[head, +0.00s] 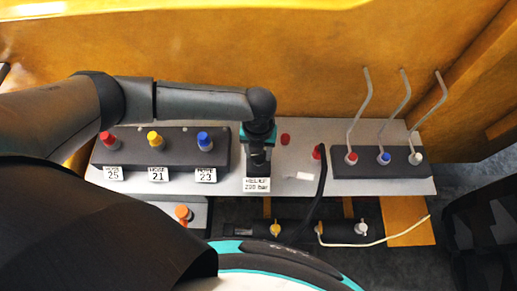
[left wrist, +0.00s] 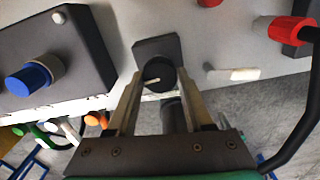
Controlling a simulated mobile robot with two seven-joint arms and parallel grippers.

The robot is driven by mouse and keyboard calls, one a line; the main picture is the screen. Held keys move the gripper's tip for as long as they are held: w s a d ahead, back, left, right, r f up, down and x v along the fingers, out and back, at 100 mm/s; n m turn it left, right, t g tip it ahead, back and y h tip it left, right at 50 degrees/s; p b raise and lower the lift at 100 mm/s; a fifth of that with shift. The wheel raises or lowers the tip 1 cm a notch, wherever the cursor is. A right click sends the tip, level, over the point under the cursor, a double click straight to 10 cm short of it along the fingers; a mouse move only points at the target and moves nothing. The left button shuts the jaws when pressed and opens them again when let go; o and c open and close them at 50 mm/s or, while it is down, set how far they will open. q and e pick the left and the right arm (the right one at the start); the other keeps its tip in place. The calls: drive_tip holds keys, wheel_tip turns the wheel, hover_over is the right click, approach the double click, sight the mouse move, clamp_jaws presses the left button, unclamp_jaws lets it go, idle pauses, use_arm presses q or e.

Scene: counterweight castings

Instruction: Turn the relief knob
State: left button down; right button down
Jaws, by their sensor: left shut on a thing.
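The relief knob (left wrist: 158,75) is a small black round knob with a white pointer line, on a dark square plate (left wrist: 157,46) in the left wrist view. My left gripper (left wrist: 157,82) is shut on it, one finger on each side. In the head view my left gripper (head: 258,160) points down at the panel just above the white label (head: 257,185) reading 230 bar, and it hides the knob. My right gripper does not show.
The grey panel (head: 300,130) carries a dark block with red, yellow and blue knobs (head: 203,141) at left. Three bent levers (head: 398,107) rise from a block at right. A black hose (head: 320,188) runs down beside the gripper. A yellow wall (head: 300,60) stands behind.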

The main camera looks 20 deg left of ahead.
use_arm(q)
drive_tip(key=shift+m, duration=1.3)
drive_tip(key=shift+c, duration=1.5)
unclamp_jaws()
drive_tip(key=shift+r, duration=0.1)
wheel_tip(320, 180, up, 15)
drive_tip(key=shift+p, duration=0.3)
